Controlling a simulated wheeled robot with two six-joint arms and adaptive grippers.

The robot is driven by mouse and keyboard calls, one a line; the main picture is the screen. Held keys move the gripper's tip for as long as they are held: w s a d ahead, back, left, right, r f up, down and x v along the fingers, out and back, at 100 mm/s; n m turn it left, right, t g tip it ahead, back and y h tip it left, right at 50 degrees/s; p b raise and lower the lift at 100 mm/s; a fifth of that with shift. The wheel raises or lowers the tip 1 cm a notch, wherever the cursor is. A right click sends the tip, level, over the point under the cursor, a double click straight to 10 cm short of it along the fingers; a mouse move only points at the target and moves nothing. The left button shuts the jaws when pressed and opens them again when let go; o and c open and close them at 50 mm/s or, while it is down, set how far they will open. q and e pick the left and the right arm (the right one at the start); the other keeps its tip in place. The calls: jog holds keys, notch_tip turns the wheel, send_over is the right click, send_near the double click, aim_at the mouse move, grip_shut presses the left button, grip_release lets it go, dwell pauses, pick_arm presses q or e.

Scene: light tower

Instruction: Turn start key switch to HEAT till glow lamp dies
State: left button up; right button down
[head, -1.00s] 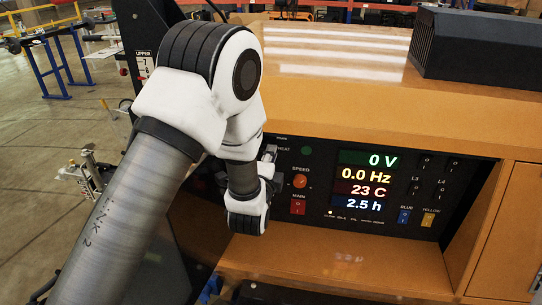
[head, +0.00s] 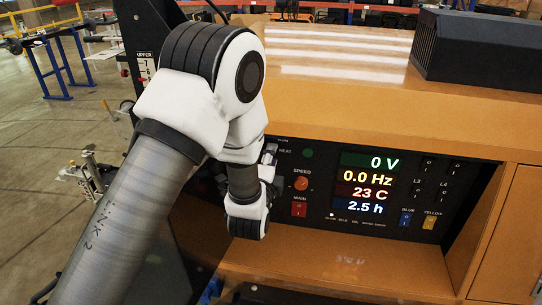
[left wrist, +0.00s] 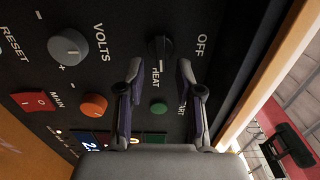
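The black start key switch (left wrist: 161,46) shows in the left wrist view, between the OFF and HEAT markings on the dark panel. Its handle points toward HEAT or close to it; the exact angle is hard to tell. In the head view my left gripper and wrist hide it. My left gripper (head: 269,155) is at the panel's upper left. In the wrist view the left gripper (left wrist: 159,68) has its fingers apart, one on each side of the switch's lower edge; contact is not clear. A small bright indicator lamp (head: 331,215) glows at the left of the panel's bottom row. My right gripper is not in view.
A green round button or lamp (head: 307,153), an orange SPEED knob (head: 301,184) and a red MAIN switch (head: 299,209) sit close beside the gripper. A grey VOLTS knob (left wrist: 68,47) is also near. The display (head: 369,162) reads 0 V, 0.0 Hz, 23 C, 2.5 h.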

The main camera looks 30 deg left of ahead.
pick_arm(q)
jog(key=v, duration=0.7)
jog(key=o, duration=0.3)
jog(key=shift+w+a, duration=0.1)
jog(key=shift+w, duration=0.05)
jog(key=o, duration=0.3)
jog(key=shift+n, duration=0.3)
jog(key=w+a+n+b, duration=0.1)
jog(key=w+n, duration=0.2)
jog(key=n, duration=0.6)
jog(key=w+a+n, duration=0.2)
jog(key=w+n, duration=0.2)
jog(key=n, duration=0.5)
jog(key=shift+w+a+r+b, duration=0.2)
jog(key=shift+a+r+b, duration=0.05)
jog(key=shift+a+b, duration=0.1)
jog(key=c, duration=1.2)
